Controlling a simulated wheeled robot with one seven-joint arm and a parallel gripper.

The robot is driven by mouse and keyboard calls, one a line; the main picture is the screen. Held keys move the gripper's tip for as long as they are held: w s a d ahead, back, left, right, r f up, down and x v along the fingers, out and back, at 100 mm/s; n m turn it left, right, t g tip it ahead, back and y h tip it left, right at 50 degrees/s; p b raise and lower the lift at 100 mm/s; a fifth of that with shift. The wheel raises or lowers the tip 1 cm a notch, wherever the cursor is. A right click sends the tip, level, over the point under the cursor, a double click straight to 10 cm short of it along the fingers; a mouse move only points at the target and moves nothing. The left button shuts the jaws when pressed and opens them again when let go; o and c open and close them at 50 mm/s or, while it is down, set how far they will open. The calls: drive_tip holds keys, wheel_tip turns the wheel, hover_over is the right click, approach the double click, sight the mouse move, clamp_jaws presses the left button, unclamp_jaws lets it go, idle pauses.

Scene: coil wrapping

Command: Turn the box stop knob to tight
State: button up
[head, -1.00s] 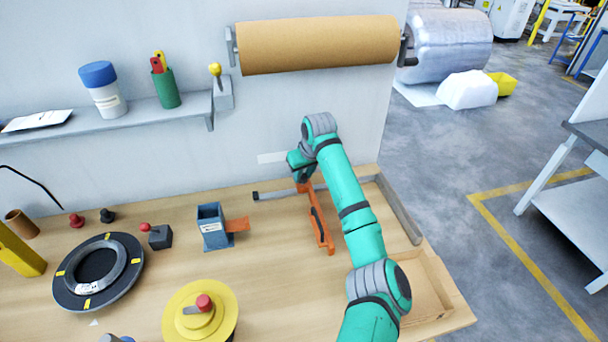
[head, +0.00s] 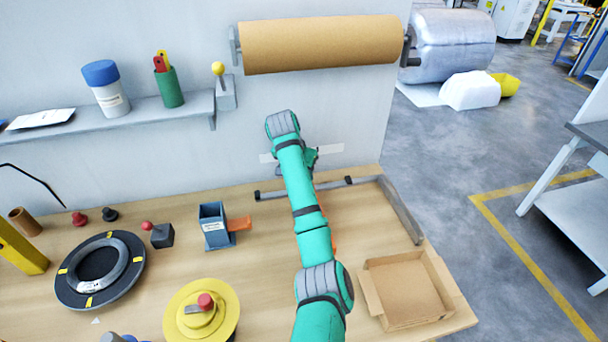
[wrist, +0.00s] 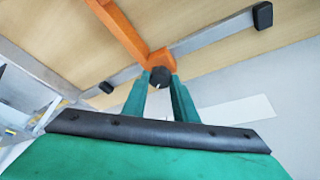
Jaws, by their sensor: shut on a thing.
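The box stop (wrist: 125,32) is an orange bar fixed across a grey metal rail (wrist: 205,42). Its dark round knob (wrist: 160,77) sits at the end of the bar, by the rail. My gripper (wrist: 159,82) has its two green fingers shut on the knob, one on each side. A small pale mark shows on the knob, but I cannot read its setting. In the head view my arm covers the knob, the fingers and most of the box stop; the rail (head: 272,194) shows on both sides of my arm.
An open cardboard box (head: 408,292) lies right of my arm, near the table's right edge. A grey side fence (head: 400,210) runs along that edge. Left stand a blue dispenser (head: 214,228), a yellow disc with a red knob (head: 205,301) and a dark ring (head: 70,285).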

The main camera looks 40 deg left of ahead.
drive_tip(key=m+h, duration=0.1)
drive_tip(key=m, duration=0.2)
drive_tip(key=m+h, duration=0.1)
drive_tip(key=m, duration=0.2)
drive_tip(key=shift+w+a+m+g+h, duration=0.1)
drive_tip(key=shift+a+m+g+h, duration=0.1)
drive_tip(key=shift+m+g+h, duration=0.15)
idle(0.5)
drive_tip(key=o, duration=1)
drive_tip(key=shift+o, duration=0.2)
drive_tip(key=shift+r, duration=0.1)
drive_tip(key=v, duration=0.7)
drive_tip(key=shift+r, duration=0.15)
